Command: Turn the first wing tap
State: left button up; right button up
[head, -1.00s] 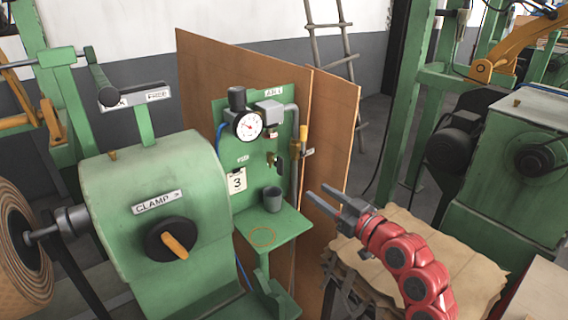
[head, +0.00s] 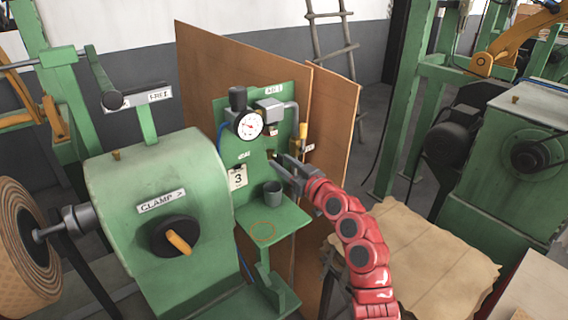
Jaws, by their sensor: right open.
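The green panel (head: 228,157) carries a round pressure gauge (head: 249,125), a grey box (head: 269,111) and a pipe. Small tap fittings (head: 272,155) sit below the box; they are tiny and partly behind my right gripper, so the first wing tap is hard to make out. My right gripper (head: 279,167) is open, its grey fingers pointing left at these fittings. I cannot tell whether the fingers touch or surround a tap. My left gripper is not in view.
A grey cup (head: 272,193) stands on the green shelf (head: 285,222) just below my right gripper. A yellow-handled fitting (head: 303,130) is close to its right. The green clamp machine (head: 160,190) stands left; brown sheets (head: 430,250) lie stacked at right.

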jog(key=shift+c, duration=0.3)
grip_shut()
jog(key=shift+w+d+f+m+p, duration=0.1)
jog(key=shift+m+p, duration=0.75)
jog(key=shift+m, duration=2.15)
jog(key=shift+d+f+m+p, duration=0.15)
jog(key=shift+m+p, duration=0.75)
jog(key=shift+m, duration=2.1)
jog(key=shift+w+f+m+p, duration=0.1)
jog(key=shift+m+p, duration=0.75)
jog(key=shift+m, duration=2.15)
jog(key=shift+o, duration=0.3)
grip_release()
